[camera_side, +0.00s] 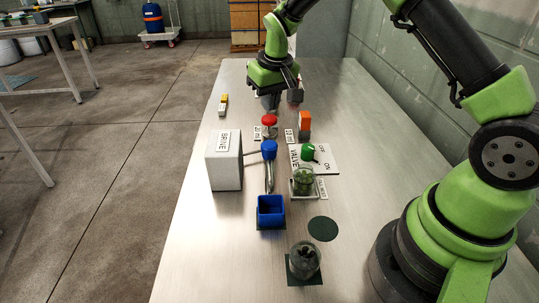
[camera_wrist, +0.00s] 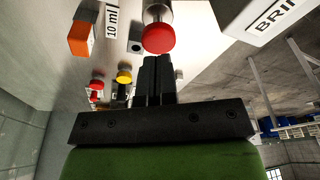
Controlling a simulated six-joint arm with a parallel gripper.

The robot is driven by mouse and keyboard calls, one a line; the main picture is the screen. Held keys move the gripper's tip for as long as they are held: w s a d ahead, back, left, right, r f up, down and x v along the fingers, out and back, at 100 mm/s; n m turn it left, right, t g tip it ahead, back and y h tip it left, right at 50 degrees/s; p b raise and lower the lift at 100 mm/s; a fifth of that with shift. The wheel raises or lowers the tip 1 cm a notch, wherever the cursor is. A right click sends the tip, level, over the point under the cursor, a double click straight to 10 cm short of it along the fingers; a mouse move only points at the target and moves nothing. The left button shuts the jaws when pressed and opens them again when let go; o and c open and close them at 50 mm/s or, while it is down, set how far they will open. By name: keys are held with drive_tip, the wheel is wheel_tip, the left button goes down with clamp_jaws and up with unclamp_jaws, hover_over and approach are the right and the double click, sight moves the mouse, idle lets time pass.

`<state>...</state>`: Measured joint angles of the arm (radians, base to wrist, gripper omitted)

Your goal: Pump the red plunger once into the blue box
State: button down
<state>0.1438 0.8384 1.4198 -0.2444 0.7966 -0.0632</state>
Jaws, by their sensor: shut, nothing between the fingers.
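The red plunger (camera_side: 269,119) stands near the middle of the table, on a pale cylindrical body, with its cap up. In the wrist view the red plunger (camera_wrist: 158,40) lies just past my fingertips. My gripper (camera_side: 270,107) is shut and empty, pointing down just behind the plunger in the side view. In the wrist view my gripper (camera_wrist: 157,60) has its fingers together; I cannot tell whether they touch the cap. The open blue box (camera_side: 271,225) stands nearer the side camera, below a metal spout (camera_side: 269,178), with something dark inside.
A white brine tank (camera_side: 226,172) stands left of the spout, with a blue knob (camera_side: 269,149) beside it. An orange block (camera_side: 305,119), green valve knob (camera_side: 308,151) and green-filled jar (camera_side: 303,180) stand right. A glass jar (camera_side: 304,262) stands in front.

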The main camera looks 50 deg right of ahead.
sight(269, 118)
drive_tip(key=shift+f, duration=0.15)
drive_tip(key=shift+f, duration=1.9)
drive_tip(key=shift+r, duration=2.05)
drive_tip(key=shift+r, duration=2.5)
